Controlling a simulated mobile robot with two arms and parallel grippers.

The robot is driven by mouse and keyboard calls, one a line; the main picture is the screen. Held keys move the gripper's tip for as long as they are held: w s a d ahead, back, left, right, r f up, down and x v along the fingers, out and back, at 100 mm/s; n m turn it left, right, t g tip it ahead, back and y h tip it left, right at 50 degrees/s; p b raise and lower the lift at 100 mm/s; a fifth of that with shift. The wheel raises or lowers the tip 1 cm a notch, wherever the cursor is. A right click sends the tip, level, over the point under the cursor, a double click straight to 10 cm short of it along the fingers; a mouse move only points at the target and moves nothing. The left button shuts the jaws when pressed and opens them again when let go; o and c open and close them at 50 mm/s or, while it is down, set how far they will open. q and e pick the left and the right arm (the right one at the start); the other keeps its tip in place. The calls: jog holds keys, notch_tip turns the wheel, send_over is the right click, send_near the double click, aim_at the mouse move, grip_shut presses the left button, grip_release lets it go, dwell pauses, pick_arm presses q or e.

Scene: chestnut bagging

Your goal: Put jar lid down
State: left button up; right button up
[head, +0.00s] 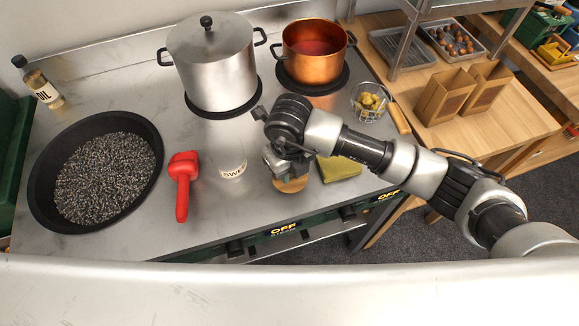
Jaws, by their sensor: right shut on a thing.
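The jar lid (289,185) is a round, light wooden disc low over the steel worktop, near its front edge. My right gripper (288,174) points down and is shut on the lid from above; the fingers partly hide it. I cannot tell whether the lid touches the worktop. A clear glass jar (231,163) with a white label reading "SWE" stands just left of the gripper and has no lid visible on it. My left gripper is not in view.
A red-handled tool (182,185) and a black pan (43,199) of dark pellets lie left. A steel pot (213,65) and a copper pot (313,50) stand behind. Paper bags (447,96) stand on the wooden table.

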jog(key=shift+f, duration=0.4)
jog(key=shift+f, duration=0.1)
jog(key=shift+f, duration=0.2)
jog(key=o, duration=0.9)
jog(key=shift+r, duration=0.1)
jog(key=shift+r, duration=0.15)
notch_tip(320, 180, up, 12)
jog(key=b, duration=0.2)
